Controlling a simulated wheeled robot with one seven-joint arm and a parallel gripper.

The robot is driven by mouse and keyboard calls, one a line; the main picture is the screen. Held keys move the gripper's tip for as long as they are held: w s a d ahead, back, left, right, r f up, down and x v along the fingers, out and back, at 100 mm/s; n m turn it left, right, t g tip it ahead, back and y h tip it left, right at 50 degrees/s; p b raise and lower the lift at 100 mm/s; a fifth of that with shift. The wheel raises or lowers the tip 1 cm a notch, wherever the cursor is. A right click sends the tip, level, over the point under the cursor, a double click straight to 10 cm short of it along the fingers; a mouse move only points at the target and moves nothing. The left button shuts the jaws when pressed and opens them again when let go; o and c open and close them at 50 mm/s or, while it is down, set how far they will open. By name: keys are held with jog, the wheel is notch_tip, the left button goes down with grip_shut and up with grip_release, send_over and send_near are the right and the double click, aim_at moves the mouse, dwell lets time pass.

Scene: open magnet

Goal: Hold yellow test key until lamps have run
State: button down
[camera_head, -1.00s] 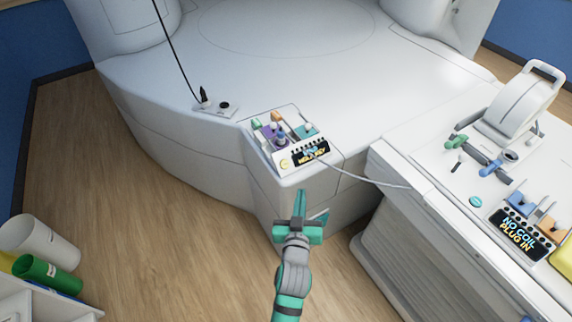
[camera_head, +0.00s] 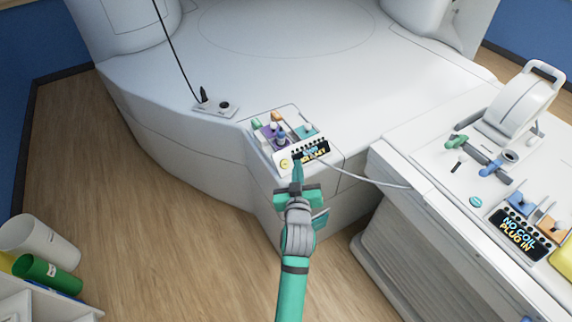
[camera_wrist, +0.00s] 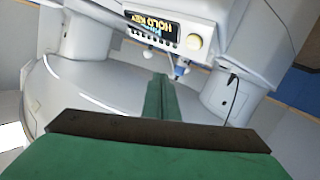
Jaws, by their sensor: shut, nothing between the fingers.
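The yellow test key (camera_head: 284,164) is a small round pale-yellow button at the left of the white control panel's front face. In the wrist view the key (camera_wrist: 195,41) shows right of the display, above my fingertips. The dark display (camera_wrist: 150,26) reads "HOLD KEY" in yellow, with a smaller blue line. A row of lamps (camera_wrist: 163,41) beside it looks dark. My gripper (camera_head: 298,165) is shut and empty, its fingertips near the panel, just right of the key in the head view. In the wrist view the fingertips (camera_wrist: 160,80) appear apart from the key.
A second panel (camera_head: 518,232) on the right-hand table reads "NO COIL PLUG IN". Wooden floor is open at left.

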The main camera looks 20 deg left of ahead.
aim_at(287, 160)
jog(key=shift+w+a+f, duration=0.55)
jog(key=shift+a+f, duration=0.15)
jog(key=shift+f, duration=0.2)
jog(key=shift+w+a+f, duration=0.55)
jog(key=shift+a+f, duration=0.2)
jog(key=shift+f, duration=0.2)
jog(key=shift+w+a+f, duration=0.55)
jog(key=shift+a+f, duration=0.15)
jog(key=shift+f, duration=0.2)
jog(key=shift+w+f, duration=0.1)
jog(key=shift+w+a+f, duration=0.15)
jog(key=shift+a+f, duration=0.05)
jog(key=shift+w+a+f, duration=0.15)
jog(key=shift+a+f, duration=0.1)
jog(key=shift+f, duration=0.1)
dwell(4.6)
